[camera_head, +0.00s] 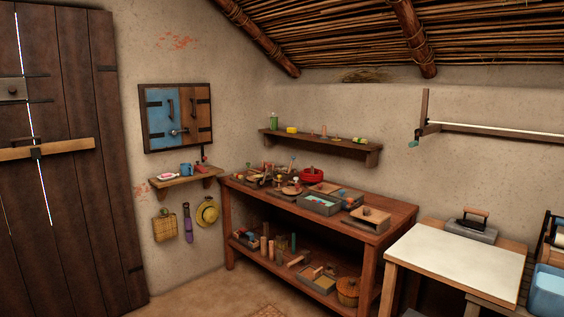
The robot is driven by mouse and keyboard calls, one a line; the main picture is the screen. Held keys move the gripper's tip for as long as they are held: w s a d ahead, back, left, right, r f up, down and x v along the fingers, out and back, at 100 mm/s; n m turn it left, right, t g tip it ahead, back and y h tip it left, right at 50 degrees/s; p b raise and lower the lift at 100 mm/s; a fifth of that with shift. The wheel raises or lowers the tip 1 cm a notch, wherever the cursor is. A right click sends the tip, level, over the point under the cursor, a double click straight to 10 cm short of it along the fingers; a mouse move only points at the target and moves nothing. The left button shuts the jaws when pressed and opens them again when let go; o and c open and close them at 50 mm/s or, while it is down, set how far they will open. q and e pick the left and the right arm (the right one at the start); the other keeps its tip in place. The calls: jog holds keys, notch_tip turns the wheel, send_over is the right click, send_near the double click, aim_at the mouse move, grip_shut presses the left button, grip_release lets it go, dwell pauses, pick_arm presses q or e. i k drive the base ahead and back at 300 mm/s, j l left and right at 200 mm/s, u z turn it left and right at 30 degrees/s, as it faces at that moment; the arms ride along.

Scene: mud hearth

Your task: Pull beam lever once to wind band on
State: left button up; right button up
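I cannot make out the beam lever or the band for certain. At the right edge a dark-framed piece of equipment (545,238), cut off by the picture's edge, stands behind a light blue bin (548,290); I cannot tell whether it carries the lever. Neither of my grippers shows in the head view.
A white-topped table (455,262) with a dark block with a handle (472,226) stands at the right. A wooden workbench (392,212) full of small items is in the middle. A plank door (75,200) is at left. Some floor (195,290) is clear.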

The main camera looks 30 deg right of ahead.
aim_at(266, 174)
jog(key=i+l+z, duration=0.3)
jog(key=i+l, duration=0.65)
jog(key=l, duration=0.3)
jog(key=i+l+z, duration=0.3)
jog(key=i+l, duration=0.75)
jog(key=i+j+z, duration=0.75)
jog(key=i+j, duration=0.25)
jog(key=j, duration=0.1)
